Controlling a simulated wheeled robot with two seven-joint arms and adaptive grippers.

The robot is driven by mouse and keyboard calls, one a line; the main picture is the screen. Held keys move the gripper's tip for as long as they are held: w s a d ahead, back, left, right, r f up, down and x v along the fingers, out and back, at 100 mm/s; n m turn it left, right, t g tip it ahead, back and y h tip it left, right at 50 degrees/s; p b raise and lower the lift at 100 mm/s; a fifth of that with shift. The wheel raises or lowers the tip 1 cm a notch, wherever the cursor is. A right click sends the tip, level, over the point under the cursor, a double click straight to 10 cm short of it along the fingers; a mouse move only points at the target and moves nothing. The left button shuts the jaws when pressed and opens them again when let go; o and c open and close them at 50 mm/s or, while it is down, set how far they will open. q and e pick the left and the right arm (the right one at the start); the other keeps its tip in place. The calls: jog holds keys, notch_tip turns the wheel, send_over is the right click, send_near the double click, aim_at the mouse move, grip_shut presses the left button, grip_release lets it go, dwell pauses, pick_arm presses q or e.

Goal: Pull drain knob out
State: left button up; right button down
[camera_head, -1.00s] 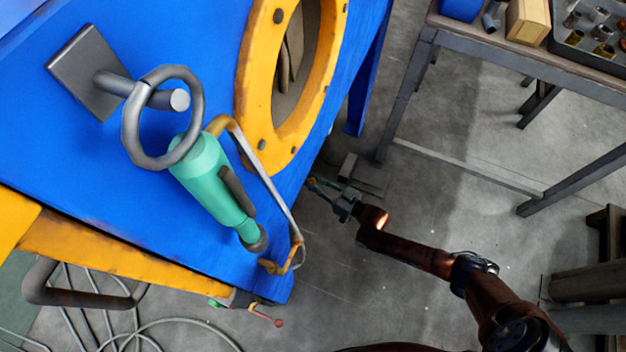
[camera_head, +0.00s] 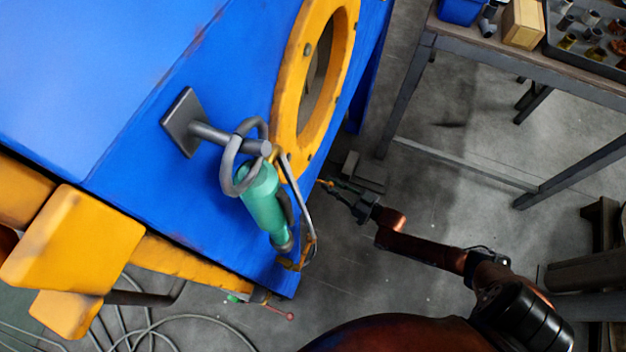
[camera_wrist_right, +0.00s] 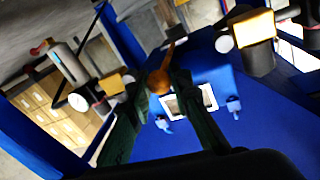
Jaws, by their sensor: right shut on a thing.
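My right gripper (camera_head: 343,190) is beside the right edge of the blue blaster cabinet (camera_head: 130,120), over the grey floor. In the right wrist view its two dark fingers (camera_wrist_right: 158,100) close in on a small orange-brown knob (camera_wrist_right: 158,82) with a thin stem, which I take to be the drain knob. A small orange bit shows at the fingertips in the head view (camera_head: 325,183). The exact contact is too small to make out. My left gripper is not in view.
A yellow ring (camera_head: 285,105) and a green handheld tool (camera_head: 264,203) hanging from a grey hook are on the cabinet. A thin red-tipped lever (camera_head: 290,316) sticks out at its lower corner. A workbench (camera_head: 480,45) stands at the upper right. Hoses lie at the lower left.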

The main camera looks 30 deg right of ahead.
jog(key=shift+s+d+f, duration=0.15)
jog(key=shift+d+f, duration=0.05)
jog(key=shift+d, duration=0.1)
jog(key=c, duration=2)
grip_release()
jog(key=shift+o, duration=1.3)
jog(key=shift+a+r, duration=0.1)
jog(key=shift+a, duration=0.1)
jog(key=v, duration=1.1)
jog(key=shift+s+d, duration=0.2)
jog(key=shift+s, duration=0.15)
